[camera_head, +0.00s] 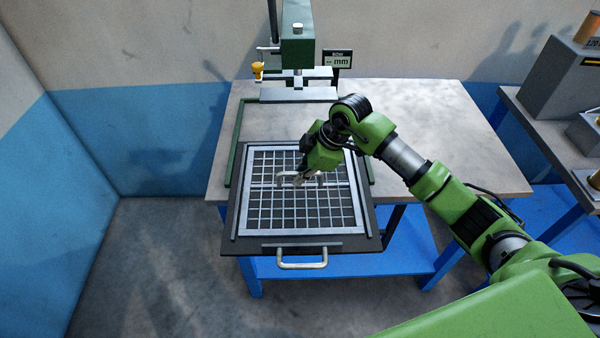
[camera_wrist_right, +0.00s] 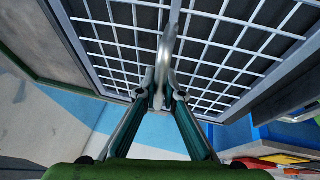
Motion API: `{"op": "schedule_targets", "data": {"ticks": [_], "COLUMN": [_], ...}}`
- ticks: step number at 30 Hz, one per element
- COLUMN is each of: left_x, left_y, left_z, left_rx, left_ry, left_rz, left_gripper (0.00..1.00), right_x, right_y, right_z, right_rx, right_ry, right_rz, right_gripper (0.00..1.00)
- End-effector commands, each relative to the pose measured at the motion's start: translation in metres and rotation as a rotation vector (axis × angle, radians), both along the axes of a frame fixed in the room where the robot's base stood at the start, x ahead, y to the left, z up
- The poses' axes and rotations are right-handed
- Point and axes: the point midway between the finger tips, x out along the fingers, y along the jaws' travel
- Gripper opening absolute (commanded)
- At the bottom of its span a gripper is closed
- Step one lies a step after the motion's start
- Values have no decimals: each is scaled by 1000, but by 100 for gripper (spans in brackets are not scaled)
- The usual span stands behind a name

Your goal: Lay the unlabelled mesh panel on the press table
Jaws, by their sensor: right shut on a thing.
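The mesh panel (camera_head: 300,231) is a square light-grey frame with a metal grid and a silver bar handle (camera_head: 318,180) near its middle; no label shows on it. It is over the black sliding plate of the press table (camera_head: 352,249), roughly square with the plate's edges. I cannot tell whether it touches the plate. My right gripper (camera_head: 299,182) is shut on the panel's handle. In the right wrist view the fingers (camera_wrist_right: 160,98) close at the curved handle, with the grid (camera_wrist_right: 118,30) behind it. My left gripper is not in view.
The green press (camera_head: 298,45) stands at the table's back, beside a small display (camera_head: 337,60). The grey tabletop (camera_head: 450,140) is clear on the right. The sliding plate has a front handle (camera_head: 302,264) over open floor. A side bench (camera_head: 545,130) at right holds a grey box (camera_head: 560,80).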

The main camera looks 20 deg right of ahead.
Motion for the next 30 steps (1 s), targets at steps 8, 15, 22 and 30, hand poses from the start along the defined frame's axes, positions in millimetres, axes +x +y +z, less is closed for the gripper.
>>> {"op": "schedule_targets", "data": {"ticks": [8, 15, 22, 30], "left_x": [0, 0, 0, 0], "left_y": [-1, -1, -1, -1], "left_z": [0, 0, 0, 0], "left_rx": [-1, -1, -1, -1], "left_ry": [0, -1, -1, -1], "left_rz": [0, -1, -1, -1], "left_gripper": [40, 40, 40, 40], "right_x": [1, -1, -5, -20], "right_y": [1, 0, -6, -24], "right_z": [2, -1, 16, 69], "right_rx": [2, -1, -1, -1], "right_ry": [-4, 4, -1, -5], "right_rz": [0, 0, -1, 0], "right_gripper": [28, 28, 28, 28]}}
